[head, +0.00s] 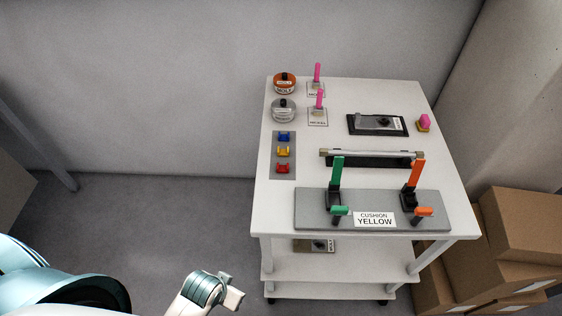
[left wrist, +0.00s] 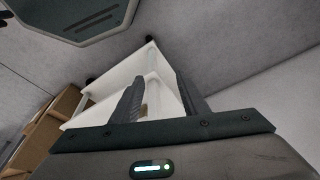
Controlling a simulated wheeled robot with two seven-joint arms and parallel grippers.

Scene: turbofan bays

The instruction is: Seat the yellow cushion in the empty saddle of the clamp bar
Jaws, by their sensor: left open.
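The yellow cushion (head: 283,152) sits between a blue one (head: 284,136) and a red one (head: 283,168) on a grey strip (head: 291,145) at the left of the white cart top. A plate (head: 310,222) labelled "CUSHION YELLOW" lies at the front, with a green-handled clamp (head: 337,172) and an orange-handled clamp (head: 415,174). Behind it lies a silver bar (head: 370,154) over a dark base; its saddles are too small to make out. My left gripper (left wrist: 158,98) is open and empty in the left wrist view, fingers apart. My right gripper is not in view.
The white cart (head: 350,236) also bears two jars (head: 284,83), pink-handled items (head: 319,98), a dark tray (head: 353,131) and a pink-topped piece (head: 425,121). Cardboard boxes (head: 520,235) stand close at right.

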